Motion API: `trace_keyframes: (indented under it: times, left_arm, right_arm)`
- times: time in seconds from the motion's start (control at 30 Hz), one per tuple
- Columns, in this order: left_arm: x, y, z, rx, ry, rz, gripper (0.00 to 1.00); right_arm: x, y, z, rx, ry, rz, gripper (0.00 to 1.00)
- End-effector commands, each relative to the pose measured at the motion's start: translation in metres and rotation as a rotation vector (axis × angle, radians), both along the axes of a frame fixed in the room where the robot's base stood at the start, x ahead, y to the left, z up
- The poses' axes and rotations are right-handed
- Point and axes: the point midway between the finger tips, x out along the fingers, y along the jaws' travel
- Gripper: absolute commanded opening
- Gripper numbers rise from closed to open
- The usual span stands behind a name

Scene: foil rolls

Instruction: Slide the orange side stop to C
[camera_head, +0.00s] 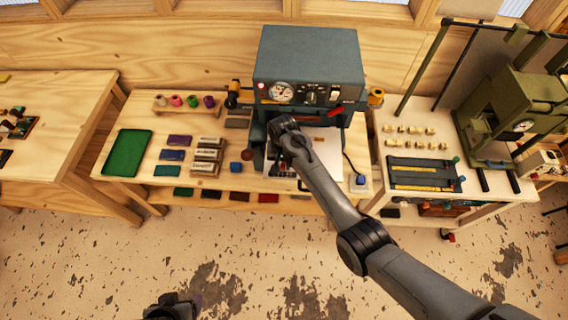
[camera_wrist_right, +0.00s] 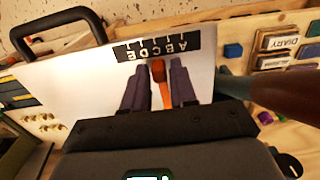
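The orange side stop (camera_wrist_right: 161,90) shows in the right wrist view on a white plate (camera_wrist_right: 205,65), its tip near the middle of the black letter scale (camera_wrist_right: 158,45). The letters A to E look upside down there, and the tip is close to C; I cannot tell whether it is exactly aligned. My right gripper (camera_wrist_right: 158,66) has one finger on each side of the stop, with narrow gaps visible, so it looks open around it. In the head view my right arm covers the stop. A dark part at the bottom edge seems to be my left gripper (camera_head: 172,306); its fingers are unclear.
The blue-grey press (camera_head: 307,55) stands behind the plate. Stamped blocks (camera_head: 207,155), a green mat (camera_head: 128,153) and coloured rolls (camera_head: 192,101) lie to the left on the bench. A cart on the right holds a dark tray (camera_head: 422,173) and brass pieces (camera_head: 410,129).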

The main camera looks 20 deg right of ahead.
Motion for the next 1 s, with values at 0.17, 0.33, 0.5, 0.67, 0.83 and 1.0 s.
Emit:
trace_keyframes:
  times: [0.17,0.33,0.5,0.67,0.83,1.0]
  left_arm:
    - [0.000,0.000,0.000,-0.002,-0.001,0.002,0.69]
    - [0.000,0.000,0.000,-0.001,0.000,0.001,0.69]
    - [0.000,0.001,-0.001,0.004,-0.001,-0.002,0.69]
    - [0.000,0.002,-0.003,0.009,0.000,-0.005,0.69]
    - [0.000,0.003,-0.008,0.012,0.000,-0.008,0.69]
    - [0.000,0.003,-0.013,0.012,0.000,-0.007,0.69]
  right_arm:
    - [0.000,0.000,0.000,0.000,-0.001,-0.001,0.43]
    - [0.001,-0.001,0.000,-0.001,-0.002,-0.001,0.43]
    - [0.001,-0.001,0.006,-0.001,-0.004,-0.001,0.43]
    - [0.001,-0.001,0.026,0.001,-0.007,-0.001,0.43]
    - [0.001,0.000,0.055,0.001,-0.006,-0.002,0.43]
    - [0.001,0.000,0.083,0.001,-0.006,-0.001,0.43]
